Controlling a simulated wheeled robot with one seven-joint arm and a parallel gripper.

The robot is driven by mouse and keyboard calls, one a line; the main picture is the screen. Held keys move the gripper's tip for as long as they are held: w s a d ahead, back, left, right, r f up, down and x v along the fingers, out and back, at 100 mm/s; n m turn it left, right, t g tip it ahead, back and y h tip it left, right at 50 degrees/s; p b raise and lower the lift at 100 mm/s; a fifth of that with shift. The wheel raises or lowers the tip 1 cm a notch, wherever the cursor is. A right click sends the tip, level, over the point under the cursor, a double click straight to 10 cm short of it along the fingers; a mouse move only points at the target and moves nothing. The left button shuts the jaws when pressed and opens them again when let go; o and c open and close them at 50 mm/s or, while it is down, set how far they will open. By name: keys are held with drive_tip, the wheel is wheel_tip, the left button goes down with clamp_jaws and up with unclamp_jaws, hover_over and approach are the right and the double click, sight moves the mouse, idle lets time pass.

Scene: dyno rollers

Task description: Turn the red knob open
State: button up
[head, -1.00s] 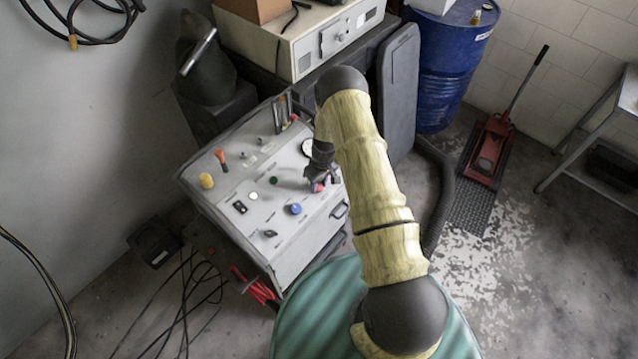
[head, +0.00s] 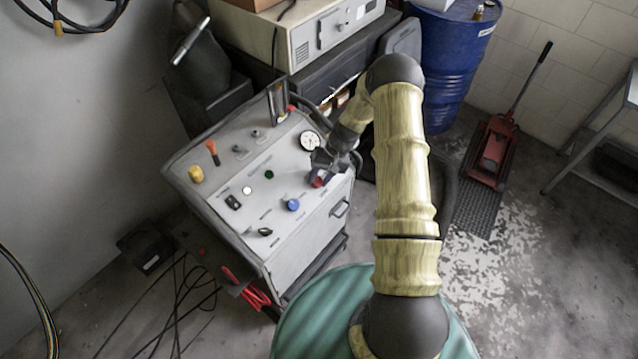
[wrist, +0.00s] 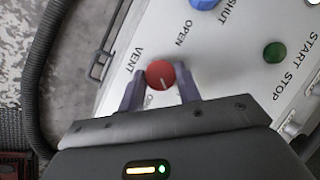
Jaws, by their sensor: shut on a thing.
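The red knob (wrist: 161,74) sits on the white control panel (head: 262,208), and it also shows in the head view (head: 318,181) at the panel's right side. In the wrist view it is round, with a pale line pointing down the picture and the word VENT at its left. My gripper (wrist: 161,88) has one finger on each side of the knob and is shut on it. In the head view my gripper partly covers the knob.
A blue knob (head: 292,205), a green button (head: 269,174) and a round gauge (head: 309,141) are on the same panel. A blue drum (head: 452,70) and a red floor jack (head: 494,150) stand at the back right. Cables lie on the floor at the left.

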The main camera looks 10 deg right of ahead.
drive_tip(key=m+b, duration=0.1)
drive_tip(key=m+t+y+b, duration=0.1)
drive_tip(key=m, duration=0.1)
drive_tip(key=m+y+b, duration=0.1)
drive_tip(key=m, duration=0.1)
drive_tip(key=shift+s+d+f+b, duration=0.1)
drive_tip(key=shift+d+f+b, duration=0.2)
drive_tip(key=shift+b, duration=0.1)
drive_tip(key=shift+s+r+m+t+y+b, duration=0.1)
drive_tip(key=shift+m+t+y+b, duration=0.4)
drive_tip(key=shift+m, duration=0.75)
drive_tip(key=shift+m+t+y+b, duration=0.4)
drive_tip(key=shift+m+t+b, duration=0.2)
drive_tip(key=shift+m, duration=0.65)
drive_tip(key=o, duration=1)
drive_tip(key=shift+c, duration=0.2)
drive_tip(key=shift+r, duration=0.1)
drive_tip(key=b+v, duration=0.2)
drive_tip(key=v, duration=1.5)
drive_tip(key=shift+b, duration=0.35)
drive_tip(key=shift+r, duration=0.15)
